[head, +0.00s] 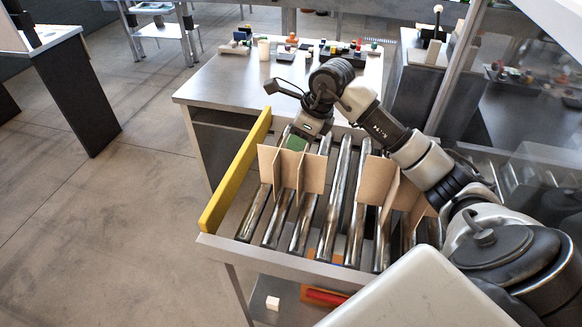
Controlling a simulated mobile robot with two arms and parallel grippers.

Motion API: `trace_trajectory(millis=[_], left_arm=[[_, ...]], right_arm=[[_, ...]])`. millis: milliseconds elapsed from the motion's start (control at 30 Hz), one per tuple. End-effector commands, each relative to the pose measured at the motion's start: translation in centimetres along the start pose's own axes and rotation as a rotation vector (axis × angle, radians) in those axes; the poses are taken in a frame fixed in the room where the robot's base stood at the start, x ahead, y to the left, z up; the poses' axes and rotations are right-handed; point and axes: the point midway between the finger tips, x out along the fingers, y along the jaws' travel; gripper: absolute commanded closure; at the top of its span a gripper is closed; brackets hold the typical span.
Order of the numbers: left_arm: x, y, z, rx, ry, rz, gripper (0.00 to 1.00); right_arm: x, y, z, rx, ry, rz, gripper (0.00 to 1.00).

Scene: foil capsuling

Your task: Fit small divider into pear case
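A brown cardboard divider (312,173) of crossed panels stands upright on the left part of a roller conveyor. Another brown cardboard divider (374,180) stands further right on the rollers, partly behind my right arm. My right gripper (303,138) reaches in from the right and points down just behind the left divider. Its fingertips are hidden, so I cannot tell whether it is open or touches the cardboard. A small green patch (297,143) shows below the gripper; I cannot tell what it is. I cannot make out a pear case. My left gripper is not in view.
The conveyor has metal rollers (333,205) and a yellow guard (236,170) on its left side. Behind it, a metal table (232,85) holds a cup (264,49) and several small items. A small white block (272,303) lies below the conveyor.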

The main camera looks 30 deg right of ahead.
Motion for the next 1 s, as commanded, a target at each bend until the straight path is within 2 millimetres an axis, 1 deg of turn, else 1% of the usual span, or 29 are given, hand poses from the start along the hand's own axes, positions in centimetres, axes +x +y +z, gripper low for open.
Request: trace_trajectory(millis=[33, 100, 200, 267, 400, 567, 600, 767, 800, 1000], left_arm=[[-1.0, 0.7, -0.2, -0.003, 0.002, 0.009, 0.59], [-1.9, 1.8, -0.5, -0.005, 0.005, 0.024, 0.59], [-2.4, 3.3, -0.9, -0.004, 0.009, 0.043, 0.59], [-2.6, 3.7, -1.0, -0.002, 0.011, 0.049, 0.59], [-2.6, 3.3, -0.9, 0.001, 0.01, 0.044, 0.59], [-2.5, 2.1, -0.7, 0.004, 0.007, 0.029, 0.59], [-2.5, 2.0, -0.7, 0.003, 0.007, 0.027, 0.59], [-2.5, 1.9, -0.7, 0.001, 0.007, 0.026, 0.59], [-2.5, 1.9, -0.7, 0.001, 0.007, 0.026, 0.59], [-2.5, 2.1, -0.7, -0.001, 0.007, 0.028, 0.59]], right_arm=[[0.4, 0.1, 0.1, 0.002, 0.003, 0.007, 0.67], [1.5, 0.1, 0.0, 0.003, 0.002, 0.008, 0.67], [3.1, 0.1, -0.1, 0.003, 0.0, 0.005, 0.67], [3.8, 0.1, -0.1, 0.001, 0.0, 0.005, 0.67], [4.5, 0.0, -0.2, 0.001, 0.0, 0.002, 0.67], [4.5, 0.0, -0.2, 0.0, 0.0, 0.001, 0.67], [4.5, 0.0, -0.2, 0.0, 0.0, 0.001, 0.73], [4.5, 0.0, -0.2, 0.0, 0.0, 0.001, 0.98], [4.5, 0.0, -0.2, 0.0, 0.0, 0.001, 1.0], [4.4, 0.0, -0.2, 0.0, 0.0, 0.001, 1.0]])
